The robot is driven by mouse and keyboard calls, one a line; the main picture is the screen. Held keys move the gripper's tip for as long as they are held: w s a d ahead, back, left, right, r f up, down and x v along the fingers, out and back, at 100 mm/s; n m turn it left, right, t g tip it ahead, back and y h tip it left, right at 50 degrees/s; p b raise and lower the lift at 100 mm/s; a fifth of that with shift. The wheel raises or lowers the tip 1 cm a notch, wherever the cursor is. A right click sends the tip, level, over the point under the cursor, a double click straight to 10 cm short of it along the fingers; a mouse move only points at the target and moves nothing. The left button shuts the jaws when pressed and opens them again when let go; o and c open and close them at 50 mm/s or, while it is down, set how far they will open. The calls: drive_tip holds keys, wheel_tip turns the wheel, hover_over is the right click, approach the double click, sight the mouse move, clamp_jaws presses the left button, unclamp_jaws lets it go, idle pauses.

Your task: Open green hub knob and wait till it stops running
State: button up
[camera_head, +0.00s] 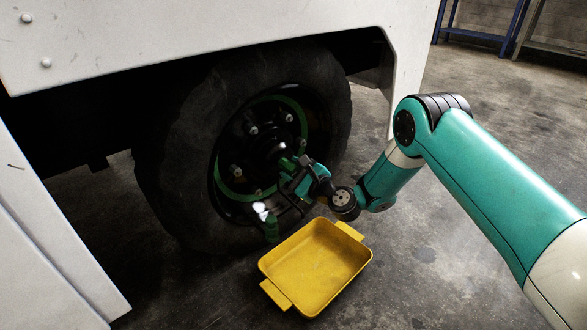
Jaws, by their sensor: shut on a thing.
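The dark wheel hub (272,150) sits inside a large black tyre and carries a green ring (222,178). My gripper (277,201) reaches in from the right to the lower right part of the hub. Its jaws are shut on a small part there, which I take to be the green hub knob; the jaws and shadow largely hide it. A green piece (271,229) shows just below the jaws. How far the knob is turned cannot be told. No running liquid can be made out.
A yellow tray (346,234) with two handles lies on the concrete floor below the hub and looks empty. White vehicle bodywork (200,30) overhangs the tyre (175,185), and a white panel (45,240) stands at the left. Open floor lies to the right.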

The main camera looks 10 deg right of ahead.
drive_tip(key=n+p, duration=0.1)
drive_tip(key=n, duration=0.3)
drive_tip(key=shift+r+n, duration=0.1)
drive_tip(key=shift+n, duration=0.2)
drive_tip(key=n, duration=0.4)
drive_tip(key=shift+n, duration=0.3)
drive_tip(key=n, duration=0.4)
drive_tip(key=shift+n+p, duration=0.3)
drive_tip(key=shift+p, duration=0.05)
drive_tip(key=n, duration=0.3)
drive_tip(key=shift+n, duration=0.3)
drive_tip(key=n, duration=0.4)
drive_tip(key=shift+n+b, duration=0.3)
drive_tip(key=shift+b, duration=0.1)
drive_tip(key=n+b, duration=0.1)
drive_tip(key=n, duration=0.2)
drive_tip(key=shift+n, duration=0.3)
drive_tip(key=n+b, duration=0.2)
drive_tip(key=n, duration=0.1)
drive_tip(key=n+b, duration=0.1)
drive_tip(key=n, duration=0.1)
drive_tip(key=shift+a+f, duration=0.1)
drive_tip(key=shift+f, duration=0.15)
drive_tip(key=shift+r+n+b, duration=0.1)
drive_tip(key=shift+n+b, duration=1.15)
drive_tip(key=shift+n, duration=0.05)
